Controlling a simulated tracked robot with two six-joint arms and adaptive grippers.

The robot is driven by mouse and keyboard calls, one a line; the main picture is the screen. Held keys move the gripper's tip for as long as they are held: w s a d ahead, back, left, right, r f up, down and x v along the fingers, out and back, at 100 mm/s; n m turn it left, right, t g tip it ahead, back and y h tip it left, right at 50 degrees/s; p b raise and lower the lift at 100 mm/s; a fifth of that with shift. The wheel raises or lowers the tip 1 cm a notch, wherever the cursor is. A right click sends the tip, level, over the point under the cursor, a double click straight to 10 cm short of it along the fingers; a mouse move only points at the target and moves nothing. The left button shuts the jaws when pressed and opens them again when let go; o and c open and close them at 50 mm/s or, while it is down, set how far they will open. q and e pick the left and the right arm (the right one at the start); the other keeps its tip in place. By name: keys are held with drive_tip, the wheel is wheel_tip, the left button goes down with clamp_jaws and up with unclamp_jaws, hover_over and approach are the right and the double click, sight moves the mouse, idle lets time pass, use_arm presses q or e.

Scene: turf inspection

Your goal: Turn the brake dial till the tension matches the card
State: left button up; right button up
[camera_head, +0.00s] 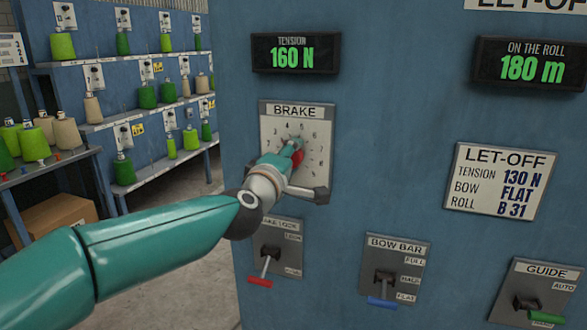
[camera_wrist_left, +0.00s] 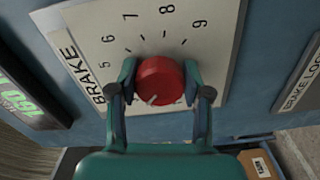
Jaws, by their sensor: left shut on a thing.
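The brake dial (camera_wrist_left: 160,84) is a round red knob on a white numbered plate (camera_wrist_left: 110,30). My left gripper (camera_wrist_left: 160,88) is shut on it, one finger on each side, in the left wrist view. In the head view the left gripper (camera_head: 292,152) covers most of the dial. The tension display (camera_head: 295,53) above the plate reads 160 N in green. The let-off card (camera_head: 498,181) at the right reads tension 130 N, bow flat, roll B 31. My right gripper is not in view.
Below the dial are a lever with a red handle (camera_head: 260,282), the bow bar lever with a blue handle (camera_head: 382,302) and the guide lever with a green handle (camera_head: 545,317). A display (camera_head: 530,64) reads 180 m. Shelves with green and tan cones (camera_head: 148,96) stand at the left.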

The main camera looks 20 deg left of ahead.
use_arm(q)
drive_tip(key=n, duration=0.1)
drive_tip(key=n+b, duration=0.1)
drive_tip(key=n, duration=0.1)
drive_tip(key=shift+f+n+b, duration=0.25)
drive_tip(key=shift+n+b, duration=0.05)
drive_tip(key=shift+n, duration=0.1)
drive_tip(key=n+b, duration=0.1)
drive_tip(key=n, duration=0.2)
drive_tip(key=shift+n, duration=0.3)
drive_tip(key=n+b, duration=0.2)
drive_tip(key=n, duration=0.2)
drive_tip(key=shift+f, duration=0.1)
drive_tip(key=shift+n+b, duration=0.4)
drive_tip(key=shift+n, duration=1.5)
drive_tip(key=o, duration=1.2)
drive_tip(key=shift+a, duration=0.1)
drive_tip(key=shift+c, duration=0.2)
drive_tip(key=shift+r, duration=0.25)
